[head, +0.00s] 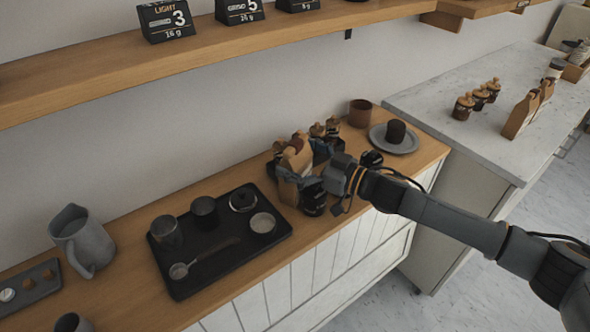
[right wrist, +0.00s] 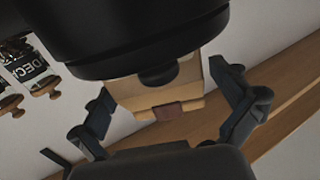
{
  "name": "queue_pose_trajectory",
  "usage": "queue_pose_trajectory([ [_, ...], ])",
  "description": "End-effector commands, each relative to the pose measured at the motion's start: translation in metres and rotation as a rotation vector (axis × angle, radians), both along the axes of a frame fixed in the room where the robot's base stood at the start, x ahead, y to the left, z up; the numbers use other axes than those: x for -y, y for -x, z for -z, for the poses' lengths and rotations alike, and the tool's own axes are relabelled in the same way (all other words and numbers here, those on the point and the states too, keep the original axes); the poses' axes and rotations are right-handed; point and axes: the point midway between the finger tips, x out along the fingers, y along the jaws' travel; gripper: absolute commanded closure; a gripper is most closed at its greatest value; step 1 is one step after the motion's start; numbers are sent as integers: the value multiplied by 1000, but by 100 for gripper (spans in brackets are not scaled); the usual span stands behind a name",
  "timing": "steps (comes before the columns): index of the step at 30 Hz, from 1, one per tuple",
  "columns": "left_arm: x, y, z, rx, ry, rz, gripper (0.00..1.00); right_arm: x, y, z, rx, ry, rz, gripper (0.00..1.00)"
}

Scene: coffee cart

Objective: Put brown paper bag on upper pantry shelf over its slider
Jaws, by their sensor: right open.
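The brown paper bag (head: 289,186) stands upright on the wooden counter, among small jars with wooden lids. My right gripper (head: 305,172) is at the bag, its dark fingers open around it; the gripper hides part of the bag. In the right wrist view, the tan bag (right wrist: 150,92) shows between the two spread fingers (right wrist: 165,112). I cannot tell whether either finger touches it. A wooden wall shelf (head: 120,75) runs along the upper left, carrying black number signs (head: 168,18). I cannot make out a slider by name. My left gripper is not in view.
A black tray (head: 205,270) with cups and a spoon lies left of the bag. A grey pitcher (head: 82,240) stands farther left. A plate (head: 407,143) with a dark item and a brown cup (head: 360,113) are to the right. More bags (head: 520,115) stand on the white counter.

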Motion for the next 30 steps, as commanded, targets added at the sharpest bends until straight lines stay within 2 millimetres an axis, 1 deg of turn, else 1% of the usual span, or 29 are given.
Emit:
queue_pose_trajectory([
  [6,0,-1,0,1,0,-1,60,0,0,1,0,0,0,0],
  [11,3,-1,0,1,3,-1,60,0,0,1,0,0,0,33],
  [12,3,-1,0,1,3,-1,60,0,0,1,0,0,0,41],
  [17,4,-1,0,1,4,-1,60,0,0,1,0,0,0,73],
  [18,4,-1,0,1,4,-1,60,0,0,1,0,0,0,82],
  [19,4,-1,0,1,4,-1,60,0,0,-1,1,-2,0,84],
  [26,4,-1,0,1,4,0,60,0,-1,-3,2,-1,0,84],
  [29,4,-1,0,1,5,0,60,0,-1,-13,5,-2,-1,84],
  [30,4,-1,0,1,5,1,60,0,-1,-20,7,-2,-1,84],
])
